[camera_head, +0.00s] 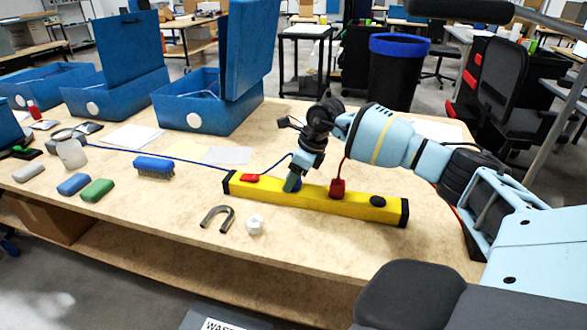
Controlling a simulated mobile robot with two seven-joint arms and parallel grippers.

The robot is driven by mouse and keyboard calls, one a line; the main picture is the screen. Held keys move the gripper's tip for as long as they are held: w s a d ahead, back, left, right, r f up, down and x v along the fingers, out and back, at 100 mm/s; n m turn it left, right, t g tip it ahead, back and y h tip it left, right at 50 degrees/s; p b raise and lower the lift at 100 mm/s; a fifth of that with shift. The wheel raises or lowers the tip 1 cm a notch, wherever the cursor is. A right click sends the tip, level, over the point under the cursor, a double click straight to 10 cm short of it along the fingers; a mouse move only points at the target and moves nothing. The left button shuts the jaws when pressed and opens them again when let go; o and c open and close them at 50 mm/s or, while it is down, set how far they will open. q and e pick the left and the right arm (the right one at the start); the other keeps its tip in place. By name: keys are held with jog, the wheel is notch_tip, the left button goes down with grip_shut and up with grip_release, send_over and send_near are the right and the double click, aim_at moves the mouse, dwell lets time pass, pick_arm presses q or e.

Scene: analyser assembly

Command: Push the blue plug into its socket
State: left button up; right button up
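A long yellow bar (315,200) with inset fittings lies on the table. My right gripper (293,178) reaches down from the right to the left half of this bar. It appears shut on the blue plug (291,184), which stands slightly tilted at the bar's top. A blue cable (185,160) runs from the left across the table to the gripper. The plug's lower end and its socket are hidden, so I cannot tell how deep it sits. My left gripper is not in view.
A red plug (338,188) with a red cable stands in the bar just right of the gripper. A horseshoe magnet (218,217) and a white nut-like piece (254,225) lie in front. A brush (155,168) lies left, and an open blue box (195,117) stands behind.

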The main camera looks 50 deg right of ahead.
dwell(0.3)
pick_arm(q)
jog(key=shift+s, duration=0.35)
pick_arm(e)
jog(key=v, duration=0.7)
jog(key=shift+s+r, duration=0.15)
jog(key=shift+r, duration=0.2)
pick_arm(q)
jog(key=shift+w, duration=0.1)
